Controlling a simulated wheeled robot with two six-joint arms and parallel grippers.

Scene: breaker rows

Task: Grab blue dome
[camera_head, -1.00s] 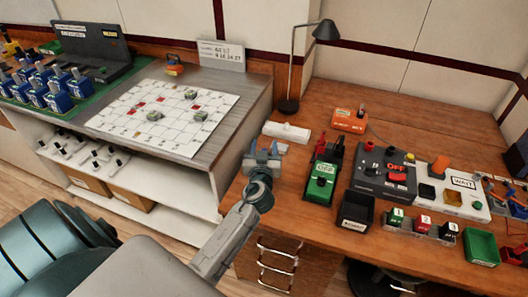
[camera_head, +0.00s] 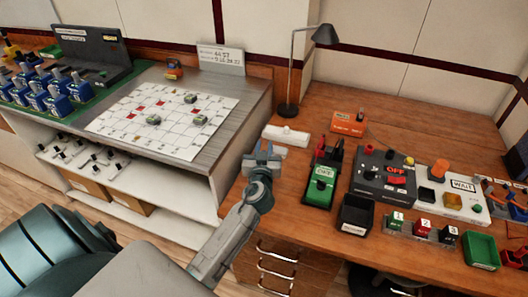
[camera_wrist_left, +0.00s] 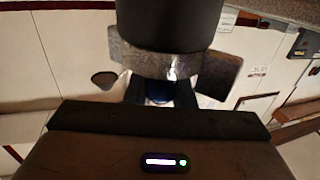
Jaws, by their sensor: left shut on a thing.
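My left gripper (camera_head: 265,152) is over the left part of the wooden workbench, in front of a white block. Its fingers are shut on a small dark blue rounded thing, which I take to be the blue dome (camera_wrist_left: 158,92). In the left wrist view the dome shows between the jaws (camera_wrist_left: 172,68) and is partly hidden by them. In the head view the fingers cover it, and I cannot tell whether it touches the bench. My right gripper is not in view.
The white block (camera_head: 286,135) and a lamp (camera_head: 289,106) stand behind the gripper. A green device (camera_head: 320,186), a black bin (camera_head: 355,214) and a switch panel (camera_head: 385,175) are to its right. A grey counter with a white grid sheet (camera_head: 150,140) is on the left.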

